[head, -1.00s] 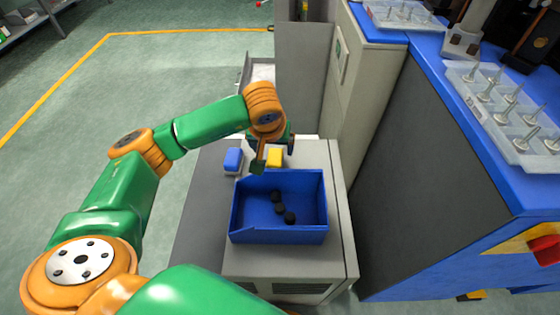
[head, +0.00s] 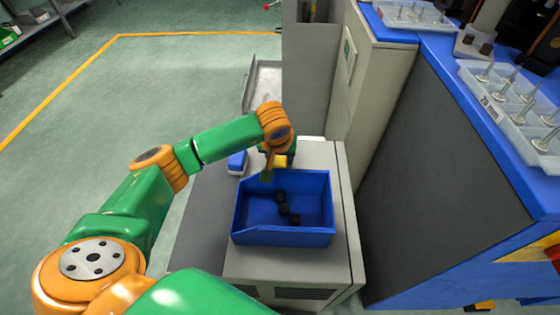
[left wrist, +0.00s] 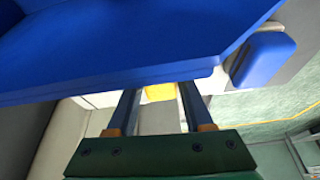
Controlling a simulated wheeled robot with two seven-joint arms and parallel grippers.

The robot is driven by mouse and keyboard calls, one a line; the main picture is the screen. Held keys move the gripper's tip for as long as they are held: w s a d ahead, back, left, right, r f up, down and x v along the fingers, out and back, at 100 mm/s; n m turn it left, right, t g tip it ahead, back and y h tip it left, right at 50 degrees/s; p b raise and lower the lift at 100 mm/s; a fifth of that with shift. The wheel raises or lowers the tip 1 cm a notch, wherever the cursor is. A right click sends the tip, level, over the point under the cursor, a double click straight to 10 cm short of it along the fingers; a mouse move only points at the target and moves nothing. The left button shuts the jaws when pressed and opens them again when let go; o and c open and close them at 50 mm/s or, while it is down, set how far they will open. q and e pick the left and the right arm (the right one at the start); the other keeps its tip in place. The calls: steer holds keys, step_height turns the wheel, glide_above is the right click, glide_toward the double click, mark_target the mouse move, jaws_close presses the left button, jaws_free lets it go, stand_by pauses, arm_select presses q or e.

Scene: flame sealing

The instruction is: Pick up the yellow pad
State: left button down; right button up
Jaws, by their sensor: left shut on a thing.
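The yellow pad (head: 281,161) is on the grey cabinet top, just behind the blue bin, and is partly hidden by my gripper in the head view. My left gripper (head: 275,164) reaches down over it from behind and is shut on it. In the left wrist view the yellow pad (left wrist: 160,92) shows between the two fingers, with its lower part out of sight. I cannot tell whether it is lifted off the cabinet. My right gripper is not in view.
The blue bin (head: 284,238), with several dark round pieces inside, stands close in front of my left gripper. A blue pad (head: 237,162) lies to its left. A blue workbench (head: 500,150) with clear trays of metal parts is at the right.

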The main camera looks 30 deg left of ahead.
mark_target(280, 157)
arm_select(q)
step_height(280, 157, up, 9)
steer(key=shift+r+p, duration=0.2)
steer(key=shift+p, duration=1.05)
steer(key=shift+r, duration=0.35)
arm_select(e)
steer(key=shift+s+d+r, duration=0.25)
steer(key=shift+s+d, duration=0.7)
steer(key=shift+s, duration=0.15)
